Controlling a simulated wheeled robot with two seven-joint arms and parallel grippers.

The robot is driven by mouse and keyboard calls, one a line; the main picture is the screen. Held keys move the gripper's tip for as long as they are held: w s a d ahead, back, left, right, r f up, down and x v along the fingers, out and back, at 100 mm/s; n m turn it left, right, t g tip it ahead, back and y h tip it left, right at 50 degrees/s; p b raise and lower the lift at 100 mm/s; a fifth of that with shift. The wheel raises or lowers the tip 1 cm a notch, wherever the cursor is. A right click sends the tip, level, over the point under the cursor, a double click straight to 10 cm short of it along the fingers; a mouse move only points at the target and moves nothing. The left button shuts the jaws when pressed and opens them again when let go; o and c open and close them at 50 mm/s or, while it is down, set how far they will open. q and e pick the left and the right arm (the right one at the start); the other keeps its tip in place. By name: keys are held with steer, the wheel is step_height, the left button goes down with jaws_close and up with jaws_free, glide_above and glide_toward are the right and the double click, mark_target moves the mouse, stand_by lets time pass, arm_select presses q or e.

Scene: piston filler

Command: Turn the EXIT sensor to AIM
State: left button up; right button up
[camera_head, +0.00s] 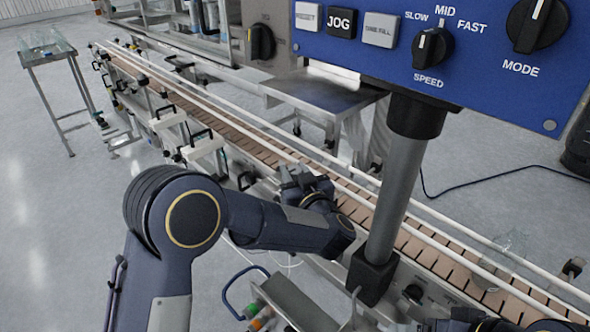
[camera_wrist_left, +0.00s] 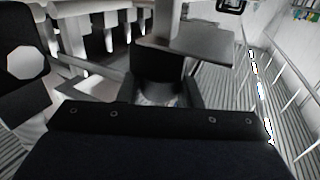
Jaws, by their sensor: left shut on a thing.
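My left arm comes in from the left in the head view, and its gripper (camera_head: 303,184) is at the near rail of the conveyor. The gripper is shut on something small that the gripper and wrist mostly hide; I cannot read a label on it. In the left wrist view a dark block (camera_wrist_left: 158,88) sits just beyond the gripper body, under a grey plate (camera_wrist_left: 190,45). I cannot make out the EXIT sensor or an AIM mark for certain. Dark parts of my right arm show at the bottom right edge, but its fingertips do not.
The conveyor (camera_head: 260,148) runs diagonally, with white guide rails. A grey post (camera_head: 397,190) carries a blue control panel (camera_head: 465,70) close at upper right. A black knob (camera_head: 413,292) is on the conveyor's side by the post's foot. A small table (camera_head: 48,55) stands far left.

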arm_select(q)
steer(key=shift+n+g+y+p, duration=0.3)
steer(key=shift+n+g+y, duration=0.3)
steer(key=shift+n+y, duration=0.5)
steer(key=shift+y, duration=0.4)
steer(key=o, duration=1)
steer(key=shift+c, duration=0.2)
steer(key=v, duration=0.7)
steer(key=shift+s+d+b, duration=0.25)
steer(key=shift+s+b, duration=0.05)
steer(key=shift+s, duration=0.05)
steer(key=shift+r, duration=0.15)
